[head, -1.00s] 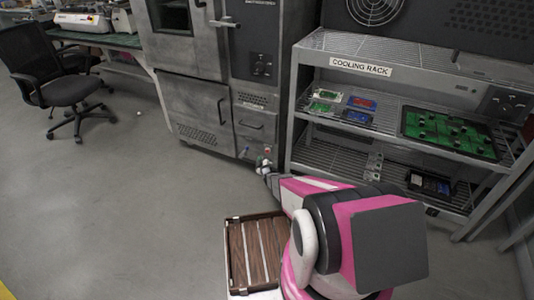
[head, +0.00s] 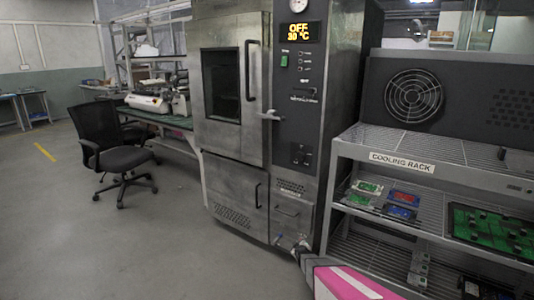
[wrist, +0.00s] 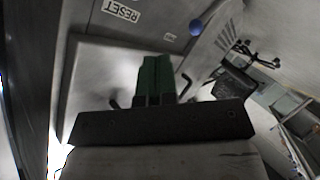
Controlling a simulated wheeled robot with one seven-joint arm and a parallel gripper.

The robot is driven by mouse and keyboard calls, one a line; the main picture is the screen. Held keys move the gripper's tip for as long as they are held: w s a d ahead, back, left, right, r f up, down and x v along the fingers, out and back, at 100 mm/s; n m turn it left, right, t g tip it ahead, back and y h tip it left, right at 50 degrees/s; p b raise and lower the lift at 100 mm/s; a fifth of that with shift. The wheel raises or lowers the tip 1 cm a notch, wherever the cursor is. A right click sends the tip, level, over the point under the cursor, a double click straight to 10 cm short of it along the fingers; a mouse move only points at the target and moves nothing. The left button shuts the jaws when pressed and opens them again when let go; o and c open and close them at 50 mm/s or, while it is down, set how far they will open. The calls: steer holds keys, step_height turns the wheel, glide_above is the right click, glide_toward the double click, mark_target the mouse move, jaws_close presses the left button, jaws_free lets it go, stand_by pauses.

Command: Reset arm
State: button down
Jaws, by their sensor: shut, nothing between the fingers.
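My gripper (wrist: 157,62) has green fingers that are together and empty in the wrist view. It points at a grey metal surface, with a label reading RESET (wrist: 122,11), upside down, near the top. A blue round knob (wrist: 195,27) shows to the right of the fingertips. In the head view my gripper (head: 300,246) is small and low, in front of the lower right of the grey oven-like machine (head: 235,185). My pink arm runs from there to the bottom edge.
The cooling rack (head: 402,163) holds several circuit boards, including a large green one (head: 490,234), close to the right of my arm. The machine's display (head: 299,32) reads OFF and 30 °C. An office chair (head: 115,155) stands left. The floor at lower left is clear.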

steer(key=s+r+m+g, duration=0.3)
steer(key=s+r, duration=0.5)
steer(key=s, duration=0.3)
steer(key=s+r+m+g, duration=0.3)
steer(key=s+r+g, duration=0.3)
steer(key=s+r, duration=0.3)
steer(key=s+r+m+g+h, duration=0.1)
steer(key=s+r+m+g, duration=0.2)
steer(key=s, duration=1.1)
step_height(320, 180, up, 5)
steer(key=shift+d+r+g, duration=0.15)
steer(key=shift+d+g, duration=0.3)
steer(key=shift+g, duration=0.55)
